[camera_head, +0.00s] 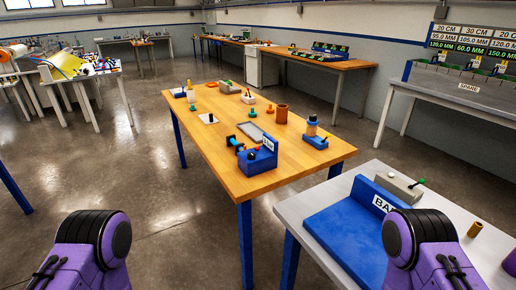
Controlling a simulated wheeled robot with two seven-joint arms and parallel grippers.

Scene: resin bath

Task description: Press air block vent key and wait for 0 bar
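I cannot tell for sure which thing is the air block. A blue block (258,162) with a small white label stands at the near end of the wooden table (215,110); the label is too small to read. Black round parts show at its left side. A larger blue fixture (345,232) with a label starting "BA" stands on the grey table at the right, partly hidden by my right arm. I cannot make out a vent key or a bar reading. Only purple and black links of my two arms show, at the bottom left and bottom right; neither gripper is in view.
A grey box with a green-tipped lever (400,188) and a brass cylinder (475,229) are on the grey table (290,212). The wooden table also holds a brown cup (281,114) and a blue-based fixture (313,133). Open floor (180,230) lies left of both tables.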

